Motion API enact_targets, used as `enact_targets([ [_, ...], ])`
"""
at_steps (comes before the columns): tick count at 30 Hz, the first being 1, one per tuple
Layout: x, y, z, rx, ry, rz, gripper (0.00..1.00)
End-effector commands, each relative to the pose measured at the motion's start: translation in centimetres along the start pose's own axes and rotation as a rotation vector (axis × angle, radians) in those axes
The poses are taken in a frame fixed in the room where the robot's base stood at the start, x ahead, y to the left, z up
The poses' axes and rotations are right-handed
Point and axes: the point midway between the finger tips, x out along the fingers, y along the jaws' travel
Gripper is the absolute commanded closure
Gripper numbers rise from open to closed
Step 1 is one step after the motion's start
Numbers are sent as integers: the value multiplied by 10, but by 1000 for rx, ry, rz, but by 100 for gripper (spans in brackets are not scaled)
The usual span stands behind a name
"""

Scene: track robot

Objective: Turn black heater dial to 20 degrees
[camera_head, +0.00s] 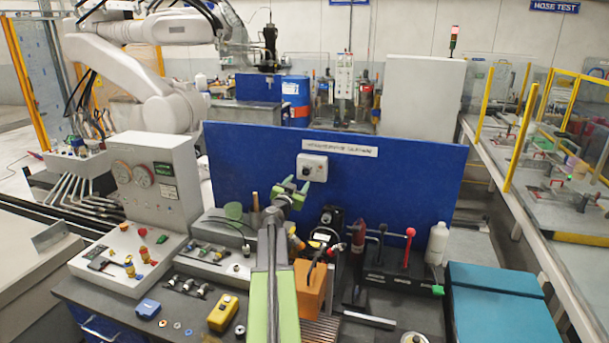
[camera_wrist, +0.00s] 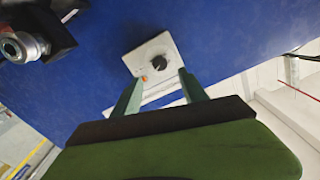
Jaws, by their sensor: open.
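The black heater dial (camera_head: 307,171) sits on a white control box (camera_head: 319,160) fixed to an upright blue panel (camera_head: 400,190). In the wrist view the dial (camera_wrist: 159,62) is a dark round knob on the pale box (camera_wrist: 140,60), with a small orange spot beside it. My gripper (camera_head: 294,185) is just below and left of the box in the head view. In the wrist view its two green fingers (camera_wrist: 160,90) are apart, with the dial beyond their tips, roughly between them. Nothing is held. The dial's degree marks are too small to read.
A labelled strip (camera_head: 340,148) is above the box. On the bench below are an orange block (camera_head: 311,290), a red-knobbed lever (camera_head: 410,232), a white bottle (camera_head: 437,243) and a grey gauge console (camera_head: 150,190). The panel around the box is mostly bare.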

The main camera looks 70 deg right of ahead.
Motion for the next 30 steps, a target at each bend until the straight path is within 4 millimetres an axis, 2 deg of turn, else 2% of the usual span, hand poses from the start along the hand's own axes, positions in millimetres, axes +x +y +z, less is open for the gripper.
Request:
enact_targets([
  [1, 18, -2, 0, 0, 0, 1, 49],
  [3, 35, -1, 0, 0, 0, 2, 49],
  [9, 72, -2, 0, 0, 0, 0, 49],
  [15, 85, -1, 0, 0, 0, 0, 49],
  [22, 85, -1, 0, 0, 0, 0, 49],
  [23, 85, -1, 0, 0, 0, -1, 51],
  [30, 84, -1, 0, 0, 0, -1, 82],
])
